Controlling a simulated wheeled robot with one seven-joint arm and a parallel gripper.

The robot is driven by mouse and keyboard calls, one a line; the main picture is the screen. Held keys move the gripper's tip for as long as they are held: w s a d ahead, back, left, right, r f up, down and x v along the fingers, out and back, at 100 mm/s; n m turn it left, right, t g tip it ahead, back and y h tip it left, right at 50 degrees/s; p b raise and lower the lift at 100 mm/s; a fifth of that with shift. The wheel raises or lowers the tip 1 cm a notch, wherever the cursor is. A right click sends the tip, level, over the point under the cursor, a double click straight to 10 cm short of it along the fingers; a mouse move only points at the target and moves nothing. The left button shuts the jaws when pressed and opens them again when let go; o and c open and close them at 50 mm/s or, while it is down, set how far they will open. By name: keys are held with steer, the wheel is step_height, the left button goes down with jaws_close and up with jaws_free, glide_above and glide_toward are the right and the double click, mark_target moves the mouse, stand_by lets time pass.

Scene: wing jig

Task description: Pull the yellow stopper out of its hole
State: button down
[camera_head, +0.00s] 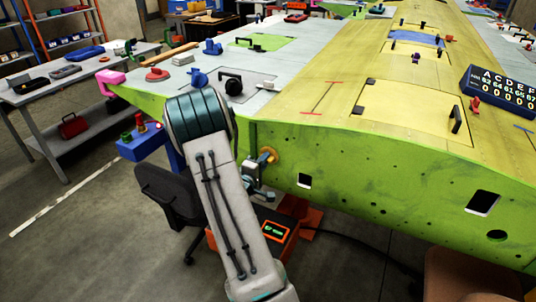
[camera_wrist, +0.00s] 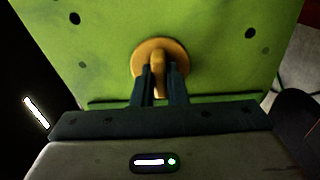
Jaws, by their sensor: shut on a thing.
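The yellow stopper (camera_head: 268,155) sits at the green end face of the wing (camera_head: 400,190), near its left edge. In the wrist view the stopper (camera_wrist: 148,52) shows as a round orange-yellow disc with a raised grip in its middle. The disc lies against the green face; the hole behind it is hidden. My gripper (camera_wrist: 160,72) has its two dark fingers on either side of the raised grip and is shut on it. In the head view my gripper (camera_head: 258,172) is partly hidden behind my arm.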

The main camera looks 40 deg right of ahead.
steer(key=b+v, duration=0.2)
steer(key=v, duration=0.5)
steer(key=shift+s+a, duration=0.15)
steer(key=shift+a, duration=0.15)
stand_by(0.7)
steer(key=shift+a, duration=0.1)
